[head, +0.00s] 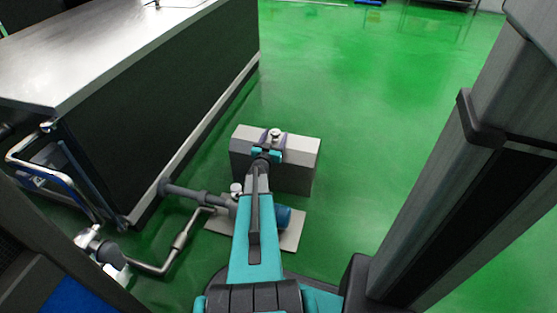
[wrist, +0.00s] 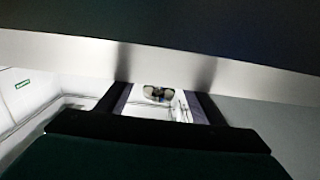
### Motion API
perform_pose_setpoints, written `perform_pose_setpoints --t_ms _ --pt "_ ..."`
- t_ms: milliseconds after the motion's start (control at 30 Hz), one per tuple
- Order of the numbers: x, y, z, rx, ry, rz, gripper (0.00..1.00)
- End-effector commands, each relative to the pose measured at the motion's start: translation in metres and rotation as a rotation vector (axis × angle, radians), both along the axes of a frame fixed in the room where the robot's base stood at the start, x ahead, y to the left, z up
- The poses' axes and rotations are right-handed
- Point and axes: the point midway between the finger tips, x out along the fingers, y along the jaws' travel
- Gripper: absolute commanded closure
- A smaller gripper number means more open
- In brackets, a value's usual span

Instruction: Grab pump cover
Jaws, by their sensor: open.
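A small round silver piece, which looks like the pump cover (head: 276,132), is on top of a grey box (head: 302,150) in the head view. My gripper (head: 275,139) is open above the box top, with its fingers either side of the silver piece. In the wrist view my gripper (wrist: 163,103) shows two dark fingers apart, and a shiny metal piece (wrist: 157,92) shows between them. I cannot tell whether the fingers touch it. My arm hides part of the box front.
A pump with a blue motor (head: 283,216) sits on a floor plate (head: 292,240) beside my arm, joined to steel pipes (head: 180,242). A long dark counter with a steel top (head: 95,50) stands at the left. The green floor (head: 370,90) is clear beyond and right of the box.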

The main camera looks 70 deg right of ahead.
Motion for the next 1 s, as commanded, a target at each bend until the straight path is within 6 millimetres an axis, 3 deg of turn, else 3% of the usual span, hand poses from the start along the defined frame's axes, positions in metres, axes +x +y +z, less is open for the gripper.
perform_pose_setpoints --t_ms 133,667,1000 --pt "0.0 -0.0081 0.0001 -0.001 0.0 -0.001 0.4" --pt "-0.0009 -0.008 0.0007 0.0 0.0 -0.002 0.4" --pt "-0.0014 -0.0081 0.0006 0.0 0.0 -0.002 0.95"
